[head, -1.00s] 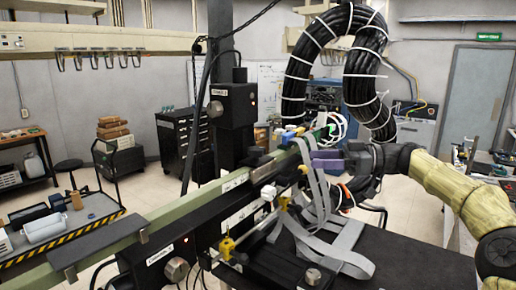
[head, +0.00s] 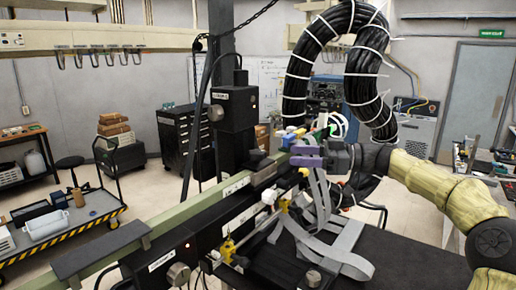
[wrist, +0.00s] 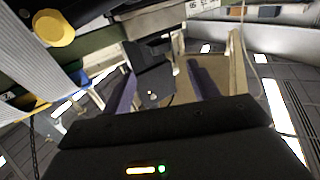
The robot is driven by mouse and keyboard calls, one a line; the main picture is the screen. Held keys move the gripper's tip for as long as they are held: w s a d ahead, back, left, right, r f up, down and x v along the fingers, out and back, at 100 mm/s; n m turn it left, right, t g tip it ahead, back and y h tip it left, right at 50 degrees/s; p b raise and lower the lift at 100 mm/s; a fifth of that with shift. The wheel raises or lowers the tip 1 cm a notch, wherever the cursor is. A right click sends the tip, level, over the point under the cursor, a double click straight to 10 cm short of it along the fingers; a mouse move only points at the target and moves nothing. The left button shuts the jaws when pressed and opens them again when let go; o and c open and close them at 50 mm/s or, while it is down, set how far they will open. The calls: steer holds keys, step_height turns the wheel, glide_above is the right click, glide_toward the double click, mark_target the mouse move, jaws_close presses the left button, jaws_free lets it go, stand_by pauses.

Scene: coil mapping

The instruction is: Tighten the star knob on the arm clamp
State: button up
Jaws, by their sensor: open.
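My gripper (head: 308,155) has purple fingers and stands just right of the green rail (head: 190,207), among small coloured parts. In the wrist view, its two fingers (wrist: 159,72) are apart, with a dark block seen between or beyond them and nothing clearly held. A yellow knob (head: 228,248) sits on the front of the rail assembly, and a second yellow part (head: 284,204) is higher along it. A round yellow knob (wrist: 53,27) shows at the upper left of the wrist view, outside the fingers. I cannot tell which is the star knob on the arm clamp.
Grey ribbon cables (head: 322,215) hang close to my gripper and lie over the black table (head: 400,255). A thick black cable loop (head: 298,75) arches above. A black upright box (head: 235,108) stands on the rail. A cart (head: 60,235) is at left.

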mark_target(259, 151)
steer(key=a+p, duration=0.1)
steer(key=a, duration=0.2)
steer(key=a+p, duration=0.1)
steer(key=a, duration=0.2)
steer(key=w+a+p, duration=0.1)
steer(key=a+p, duration=0.1)
steer(key=a, duration=0.2)
steer(key=shift+r, duration=0.15)
steer(key=shift+a, duration=0.45)
steer(key=shift+c, duration=0.4)
steer(key=shift+w, duration=0.1)
steer(key=c, duration=0.9)
steer(key=shift+d+f+b, duration=0.1)
steer(key=shift+f+b, duration=0.15)
steer(key=shift+b, duration=0.15)
